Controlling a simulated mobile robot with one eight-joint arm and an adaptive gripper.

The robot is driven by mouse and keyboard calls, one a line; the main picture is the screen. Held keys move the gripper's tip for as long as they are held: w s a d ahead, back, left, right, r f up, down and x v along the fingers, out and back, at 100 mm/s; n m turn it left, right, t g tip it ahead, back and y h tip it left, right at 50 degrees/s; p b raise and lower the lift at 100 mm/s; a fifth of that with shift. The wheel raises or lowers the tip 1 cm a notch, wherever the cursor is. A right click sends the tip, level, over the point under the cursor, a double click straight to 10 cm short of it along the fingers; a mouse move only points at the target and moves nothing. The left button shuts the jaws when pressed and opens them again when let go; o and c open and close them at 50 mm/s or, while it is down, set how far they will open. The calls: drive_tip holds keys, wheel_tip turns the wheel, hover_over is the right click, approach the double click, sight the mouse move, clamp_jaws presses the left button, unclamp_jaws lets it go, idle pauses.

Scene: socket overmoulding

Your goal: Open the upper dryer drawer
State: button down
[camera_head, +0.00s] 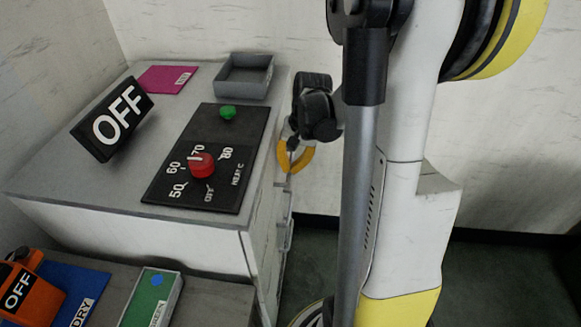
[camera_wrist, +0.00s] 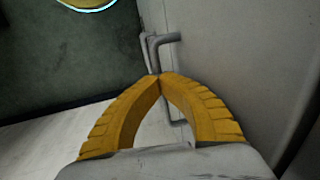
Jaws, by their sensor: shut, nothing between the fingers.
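The dryer (camera_head: 120,222) is a pale grey cabinet with a black control panel on top. Its drawer front is the side facing right, seen very obliquely in the head view. Bent grey bar handles (camera_wrist: 165,39) stand out from this front in the wrist view; which one belongs to the upper drawer is hard to tell. The drawers look closed. My gripper (camera_head: 294,161) has yellow fingers and is beside the upper part of the front. In the wrist view its fingertips (camera_wrist: 158,80) meet, shut and empty, close to the handles. I cannot tell whether they touch.
On the dryer top are a red knob (camera_head: 201,165), a green button (camera_head: 227,112), a tilted OFF sign (camera_head: 112,119), a grey tray (camera_head: 243,76) and a magenta card (camera_head: 167,79). A green-topped box (camera_head: 152,300) lies on a lower surface. Dark floor (camera_head: 510,275) is open at right.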

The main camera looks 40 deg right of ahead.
drive_tip(key=shift+s, duration=0.1)
drive_tip(key=s+d+p, duration=0.1)
drive_tip(key=s+d, duration=1.5)
drive_tip(key=s, duration=0.2)
drive_tip(key=c, duration=1.8)
unclamp_jaws()
drive_tip(key=shift+f, duration=0.1)
drive_tip(key=r, duration=0.4)
drive_tip(key=s+d+r, duration=0.1)
drive_tip(key=r, duration=0.7)
drive_tip(key=shift+s+d, duration=0.25)
drive_tip(key=shift+d, duration=0.05)
drive_tip(key=shift+f, duration=0.1)
